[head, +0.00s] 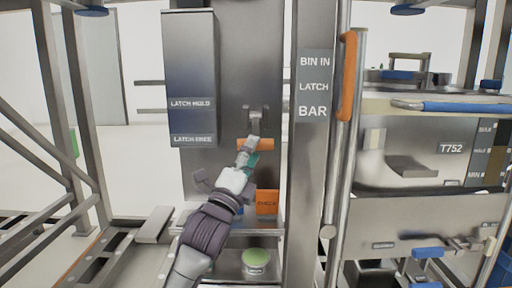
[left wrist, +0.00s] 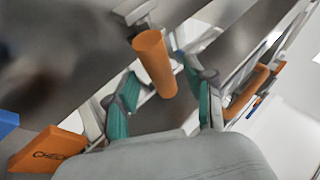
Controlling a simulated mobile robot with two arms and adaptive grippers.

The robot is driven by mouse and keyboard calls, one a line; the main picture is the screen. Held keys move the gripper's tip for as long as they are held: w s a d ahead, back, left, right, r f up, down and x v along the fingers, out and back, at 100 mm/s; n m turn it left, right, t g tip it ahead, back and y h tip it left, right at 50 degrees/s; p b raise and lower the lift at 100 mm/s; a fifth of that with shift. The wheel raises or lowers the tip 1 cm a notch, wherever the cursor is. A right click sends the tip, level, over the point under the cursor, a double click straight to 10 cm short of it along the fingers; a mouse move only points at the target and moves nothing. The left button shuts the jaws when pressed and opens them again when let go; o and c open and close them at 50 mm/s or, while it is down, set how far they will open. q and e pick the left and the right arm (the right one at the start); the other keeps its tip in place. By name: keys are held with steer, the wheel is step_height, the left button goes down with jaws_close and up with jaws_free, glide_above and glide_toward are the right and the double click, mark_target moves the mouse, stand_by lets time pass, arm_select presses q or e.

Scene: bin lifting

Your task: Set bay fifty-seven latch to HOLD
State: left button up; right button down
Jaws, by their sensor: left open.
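The latch is a grey lever (head: 256,116) on the dark column, with an orange crosswise handle (head: 262,144). The handle sits about level with the LATCH FREE label (head: 193,139), below the LATCH HOLD label (head: 191,104). My left gripper (head: 250,157) is open just in front of and below the handle. In the left wrist view the orange handle (left wrist: 154,62) shows as a cylinder beyond and between the teal fingertips of my left gripper (left wrist: 165,96). I cannot tell whether the fingers touch it. My right gripper is not in view.
An orange CHECK block (head: 267,201) and a green button (head: 256,259) are below the latch. A post with a BIN IN LATCH BAR sign (head: 313,87) and a bar with an orange grip (head: 348,77) stand at right. Bin T752 (head: 420,150) is farther right.

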mark_target(256, 127)
arm_select(q)
steer(key=shift+x, duration=1.35)
jaws_close()
